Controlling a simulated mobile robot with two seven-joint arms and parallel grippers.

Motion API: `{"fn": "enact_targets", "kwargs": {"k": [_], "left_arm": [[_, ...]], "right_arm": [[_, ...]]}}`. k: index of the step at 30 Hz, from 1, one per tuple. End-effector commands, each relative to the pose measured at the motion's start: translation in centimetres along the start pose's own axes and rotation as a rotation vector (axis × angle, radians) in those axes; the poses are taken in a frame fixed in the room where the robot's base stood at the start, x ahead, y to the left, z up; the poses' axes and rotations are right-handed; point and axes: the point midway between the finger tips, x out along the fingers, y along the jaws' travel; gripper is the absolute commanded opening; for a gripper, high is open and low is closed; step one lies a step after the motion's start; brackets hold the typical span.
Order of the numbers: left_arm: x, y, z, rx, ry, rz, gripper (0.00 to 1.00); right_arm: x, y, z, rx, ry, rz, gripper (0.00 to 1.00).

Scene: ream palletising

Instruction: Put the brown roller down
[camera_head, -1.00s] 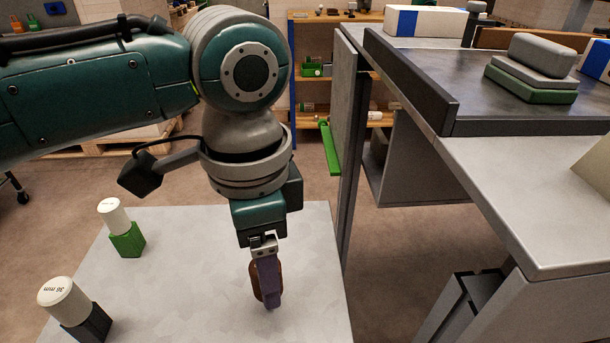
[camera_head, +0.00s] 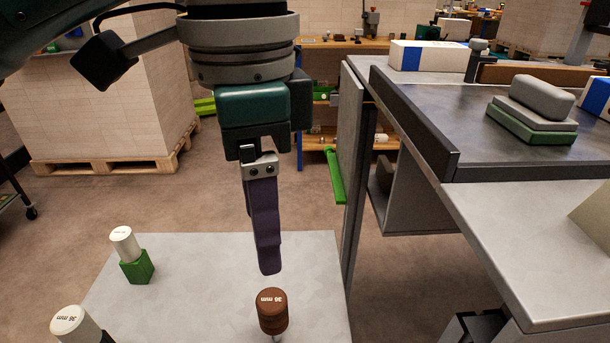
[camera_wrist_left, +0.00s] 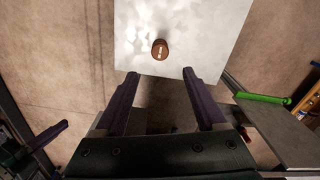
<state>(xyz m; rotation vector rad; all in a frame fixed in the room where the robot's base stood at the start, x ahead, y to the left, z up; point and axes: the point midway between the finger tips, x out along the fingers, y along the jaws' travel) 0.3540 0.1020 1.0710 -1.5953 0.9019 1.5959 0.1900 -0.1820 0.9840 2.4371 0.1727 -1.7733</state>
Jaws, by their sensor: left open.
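The brown roller (camera_head: 272,312) stands on the pale grey tabletop (camera_head: 215,275), near its right side, with a "36 mm" label on its top. It also shows in the left wrist view (camera_wrist_left: 160,49), beyond the fingertips. My left gripper (camera_head: 268,268) is above and just behind the roller in the head view, clear of it. In the left wrist view its two purple fingers (camera_wrist_left: 206,80) are spread apart with nothing between them.
A white roller on a green block (camera_head: 137,265) and another white roller on a dark block (camera_head: 75,322) stand at the table's left. A grey workbench (camera_head: 520,230) with a raised dark edge lies right, across a gap.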

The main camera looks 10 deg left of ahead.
Motion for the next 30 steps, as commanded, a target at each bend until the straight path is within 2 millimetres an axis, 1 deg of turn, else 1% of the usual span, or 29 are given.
{"fn": "enact_targets", "kwargs": {"k": [4, 7, 8, 11, 13, 15, 17, 20, 23, 24, 27, 30], "left_arm": [[-0.4, 0.1, 0.0, 0.001, 0.001, 0.001, 0.73], [0.4, 0.9, -0.2, 0.0, 0.024, 0.014, 0.73], [0.9, 1.4, -0.4, -0.001, 0.038, 0.019, 0.73], [2.8, 3.9, -1.0, -0.026, 0.116, 0.05, 0.73], [4.1, 5.8, -1.2, -0.073, 0.189, 0.072, 0.73], [5.2, 7.3, -1.0, -0.15, 0.261, 0.083, 0.73], [6.0, 8.3, -0.4, -0.231, 0.311, 0.086, 0.73], [7.1, 9.2, 1.9, -0.393, 0.363, 0.067, 0.73], [8.0, 9.5, 5.3, -0.561, 0.373, 0.019, 0.73], [8.3, 9.6, 6.9, -0.621, 0.366, -0.007, 0.73], [8.7, 9.7, 10.7, -0.741, 0.334, -0.074, 0.73], [8.7, 9.8, 13.6, -0.814, 0.3, -0.129, 0.73]], "right_arm": [[0.0, 0.0, 0.0, 0.0, 0.0, 0.0, 0.0], [0.0, 0.0, 0.0, 0.0, 0.0, 0.0, 0.0], [0.0, 0.0, 0.0, 0.0, 0.0, 0.0, 0.0], [0.0, 0.0, 0.0, 0.0, 0.0, 0.0, 0.0], [0.0, 0.0, 0.0, 0.0, 0.0, 0.0, 0.0], [0.0, 0.0, 0.0, 0.0, 0.0, 0.0, 0.0], [0.0, 0.0, 0.0, 0.0, 0.0, 0.0, 0.0], [0.0, 0.0, 0.0, 0.0, 0.0, 0.0, 0.0], [0.0, 0.0, 0.0, -0.001, 0.0, 0.0, 0.0], [0.0, 0.0, 0.0, -0.001, 0.0, 0.001, 0.0], [0.0, 0.0, 0.0, -0.002, 0.0, 0.001, 0.0], [0.0, 0.1, 0.0, -0.003, -0.001, 0.002, 0.0]]}}
